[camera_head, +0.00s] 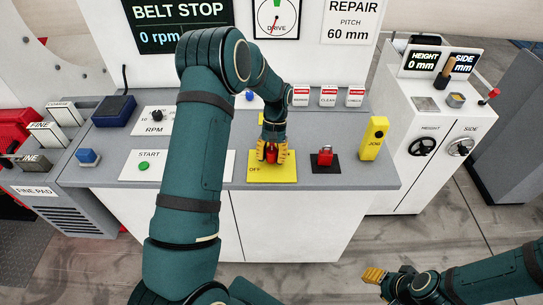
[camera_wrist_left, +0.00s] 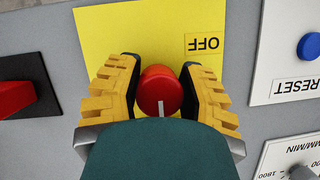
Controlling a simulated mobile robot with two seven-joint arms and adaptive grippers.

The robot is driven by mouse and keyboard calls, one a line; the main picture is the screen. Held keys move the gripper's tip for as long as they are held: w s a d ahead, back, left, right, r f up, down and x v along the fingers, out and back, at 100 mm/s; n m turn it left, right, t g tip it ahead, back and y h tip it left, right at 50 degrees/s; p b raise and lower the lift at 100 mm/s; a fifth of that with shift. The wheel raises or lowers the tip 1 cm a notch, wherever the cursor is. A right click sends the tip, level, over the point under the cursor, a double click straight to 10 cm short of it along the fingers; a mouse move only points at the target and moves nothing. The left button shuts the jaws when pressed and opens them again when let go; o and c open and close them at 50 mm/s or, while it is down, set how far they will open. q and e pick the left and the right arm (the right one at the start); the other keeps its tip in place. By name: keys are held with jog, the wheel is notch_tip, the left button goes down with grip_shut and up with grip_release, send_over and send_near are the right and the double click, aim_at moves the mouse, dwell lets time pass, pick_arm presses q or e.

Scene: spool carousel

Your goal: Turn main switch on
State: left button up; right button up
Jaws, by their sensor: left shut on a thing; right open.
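The main switch is a red round knob (camera_wrist_left: 159,90) with a white mark on a yellow plate (camera_wrist_left: 112,32) labelled OFF. In the head view the yellow plate (camera_head: 272,178) lies on the grey console top, and the red knob (camera_head: 271,153) shows between my fingers. My left gripper (camera_head: 271,153) points down over the plate. In the left wrist view my left gripper (camera_wrist_left: 160,92) has its yellow fingers on both sides of the knob, shut on it. The white mark points toward the gripper's palm. My right gripper (camera_head: 373,275) is open and empty, low at the right, away from the console.
A red padlock-like part (camera_head: 325,158) on a black plate and a yellow JOG box (camera_head: 374,138) stand right of the switch. A green START button (camera_head: 144,166) is at the left. A row of red-topped labelled blocks (camera_head: 328,96) stands behind. A blue RESET button (camera_wrist_left: 309,46) is near the plate.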

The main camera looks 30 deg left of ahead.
pick_arm(q)
jog(key=shift+s+f, duration=0.1)
dwell(0.3)
jog(key=o, duration=1.2)
jog(key=v, duration=1.2)
